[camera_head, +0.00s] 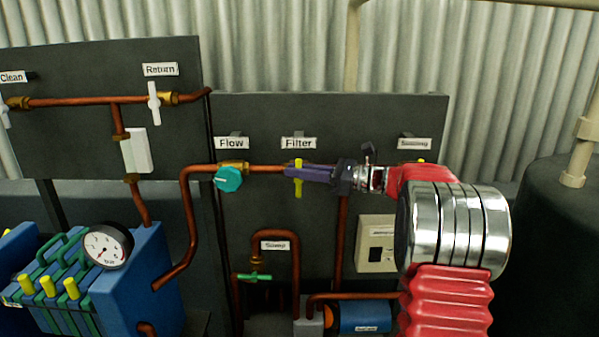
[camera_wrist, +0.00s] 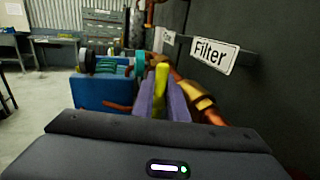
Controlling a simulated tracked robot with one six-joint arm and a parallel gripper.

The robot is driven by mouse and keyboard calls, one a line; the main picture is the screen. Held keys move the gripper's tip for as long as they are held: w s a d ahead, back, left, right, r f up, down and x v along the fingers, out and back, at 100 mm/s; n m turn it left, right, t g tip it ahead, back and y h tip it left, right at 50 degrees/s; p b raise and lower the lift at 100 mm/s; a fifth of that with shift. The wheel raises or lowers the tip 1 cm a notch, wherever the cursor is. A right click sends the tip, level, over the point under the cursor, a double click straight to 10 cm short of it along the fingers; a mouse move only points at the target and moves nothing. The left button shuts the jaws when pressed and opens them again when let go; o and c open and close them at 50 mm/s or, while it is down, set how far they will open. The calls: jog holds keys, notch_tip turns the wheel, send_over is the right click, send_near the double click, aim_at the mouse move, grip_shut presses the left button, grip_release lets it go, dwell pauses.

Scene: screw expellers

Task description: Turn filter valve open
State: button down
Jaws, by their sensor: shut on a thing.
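The filter valve's yellow handle (camera_head: 299,188) is under the "Filter" label (camera_head: 298,144) in the head view. It stands upright, across the horizontal copper pipe. My gripper (camera_head: 289,171), with purple fingers, reaches in from the right and is shut on the middle of the handle. The handle's ends show above and below the fingers. In the wrist view the yellow handle (camera_wrist: 161,82) stands between the two purple fingers (camera_wrist: 160,106). The brass valve body (camera_wrist: 195,95) is just to the right. The fingers hide the handle's middle.
A teal flow knob (camera_head: 228,179) is close on the left of the filter valve. A green-handled sump valve (camera_head: 254,277) is lower down. A blue unit with a pressure gauge (camera_head: 107,246) stands at lower left. The dark panel (camera_head: 375,120) is close behind.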

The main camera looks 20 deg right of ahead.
dwell(0.3)
jog(key=shift+w+a+f+n+g+h, duration=0.15)
jog(key=shift+a+f+n+g+h, duration=0.35)
jog(key=shift+g+h, duration=1.5)
jog(key=shift+w+a+f+n+g+h, duration=0.1)
jog(key=shift+a+f+n+g+h, duration=0.4)
jog(key=shift+h, duration=2.55)
jog(key=shift+w+a+f+n+g+h, duration=0.2)
jog(key=shift+f+n+g+h, duration=0.3)
jog(key=shift+g+h, duration=1.65)
jog(key=shift+t+h, duration=0.45)
jog(key=shift+h, duration=0.05)
jog(key=c, duration=2.2)
grip_release()
jog(key=shift+o, duration=0.9)
jog(key=shift+d+r, duration=0.1)
jog(key=shift+r, duration=0.05)
